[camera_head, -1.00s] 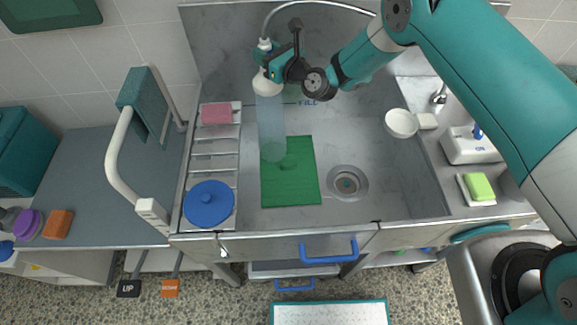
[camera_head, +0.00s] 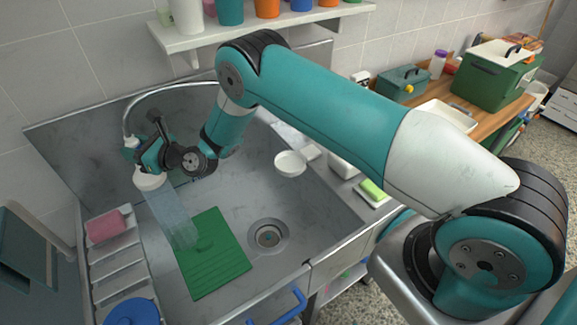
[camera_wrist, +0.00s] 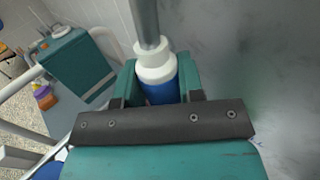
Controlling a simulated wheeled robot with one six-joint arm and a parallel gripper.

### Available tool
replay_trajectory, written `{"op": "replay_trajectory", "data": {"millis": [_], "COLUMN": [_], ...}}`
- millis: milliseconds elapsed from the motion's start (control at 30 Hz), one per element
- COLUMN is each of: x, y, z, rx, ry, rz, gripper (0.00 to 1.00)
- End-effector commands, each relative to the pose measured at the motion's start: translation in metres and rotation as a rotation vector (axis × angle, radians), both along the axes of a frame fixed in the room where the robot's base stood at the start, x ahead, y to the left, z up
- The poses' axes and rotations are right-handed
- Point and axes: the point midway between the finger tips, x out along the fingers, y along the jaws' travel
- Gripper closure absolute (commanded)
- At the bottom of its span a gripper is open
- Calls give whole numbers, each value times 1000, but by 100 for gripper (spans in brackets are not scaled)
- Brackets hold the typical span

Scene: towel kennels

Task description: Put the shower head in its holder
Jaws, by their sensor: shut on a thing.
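The shower head (camera_head: 149,181) is white and hangs over the left part of the steel sink, face down, with a pale water stream (camera_head: 172,215) falling from it onto the green mat. My gripper (camera_head: 150,158) is shut on its handle. In the wrist view, the handle (camera_wrist: 157,72) shows a white collar and a blue grip between my fingers, joined to a grey hose (camera_wrist: 147,22). The hose (camera_head: 172,88) also arches over the sink's back in the head view. I cannot pick out the holder with certainty.
The green mat (camera_head: 215,262) lies in the sink beside the drain (camera_head: 268,237). A white bowl (camera_head: 290,163) is at the sink's right side. A rack with a pink sponge (camera_head: 104,225) and a blue lid (camera_head: 131,313) is at left. A shelf (camera_head: 262,27) with cups hangs above.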

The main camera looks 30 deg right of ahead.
Motion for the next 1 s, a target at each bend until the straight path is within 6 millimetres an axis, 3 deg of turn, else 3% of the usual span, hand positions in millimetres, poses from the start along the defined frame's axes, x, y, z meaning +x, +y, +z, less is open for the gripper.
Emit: {"op": "replay_trajectory", "data": {"millis": [633, 833, 1000], "x": [0, 0, -2], "y": [0, -5, -33], "z": [74, 76, 73], "rx": [2, 1, 2], "ry": [-2, 0, 1], "rz": [0, -2, -5], "gripper": [99, 99, 99]}}
